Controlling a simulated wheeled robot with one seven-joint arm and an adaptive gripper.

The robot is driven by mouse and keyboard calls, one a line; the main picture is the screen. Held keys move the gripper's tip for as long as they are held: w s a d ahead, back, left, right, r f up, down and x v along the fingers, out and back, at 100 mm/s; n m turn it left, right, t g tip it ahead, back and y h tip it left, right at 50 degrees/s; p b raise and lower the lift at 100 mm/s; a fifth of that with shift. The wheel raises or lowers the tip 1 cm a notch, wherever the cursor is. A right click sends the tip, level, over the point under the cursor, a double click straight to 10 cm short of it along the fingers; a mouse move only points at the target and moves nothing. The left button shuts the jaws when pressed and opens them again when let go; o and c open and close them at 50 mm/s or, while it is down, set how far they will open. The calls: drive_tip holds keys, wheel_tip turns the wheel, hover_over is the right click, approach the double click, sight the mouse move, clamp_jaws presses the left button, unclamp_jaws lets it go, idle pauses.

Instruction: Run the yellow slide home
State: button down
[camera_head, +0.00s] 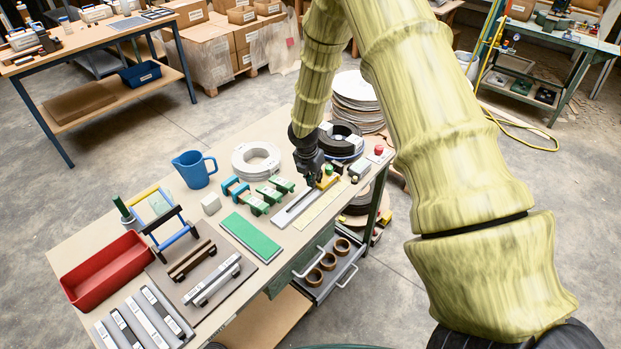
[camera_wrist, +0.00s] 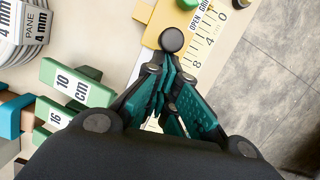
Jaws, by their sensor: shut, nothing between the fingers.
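The yellow slide (camera_head: 328,181) sits at the far end of a grey slotted rail (camera_head: 288,215) on the table. In the wrist view the yellow slide (camera_wrist: 160,17) is at the top, with a round black knob (camera_wrist: 172,40) at its near edge. My gripper (camera_head: 316,183) is at the slide's end of the rail. In the wrist view my gripper (camera_wrist: 165,68) is shut and empty, its green-padded fingertips close behind the black knob. I cannot tell whether they touch it. The fingers hide part of the rail.
A printed scale (camera_wrist: 210,40) runs along the rail's right side. Green blocks marked in centimetres (camera_wrist: 78,82) stand to the left. A green mat (camera_head: 250,237), blue jug (camera_head: 194,169) and red tray (camera_head: 107,270) are farther left. Rolls (camera_head: 257,158) stand behind; the table's right edge is near.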

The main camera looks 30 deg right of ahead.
drive_tip(key=shift+d+r, duration=0.1)
drive_tip(key=shift+d, duration=0.05)
drive_tip(key=a, duration=0.1)
drive_tip(key=s+a, duration=0.2)
drive_tip(key=shift+a, duration=0.3)
drive_tip(key=b+v, duration=0.2)
drive_tip(key=v, duration=0.7)
drive_tip(key=shift+a+r, duration=0.15)
drive_tip(key=shift+r, duration=0.25)
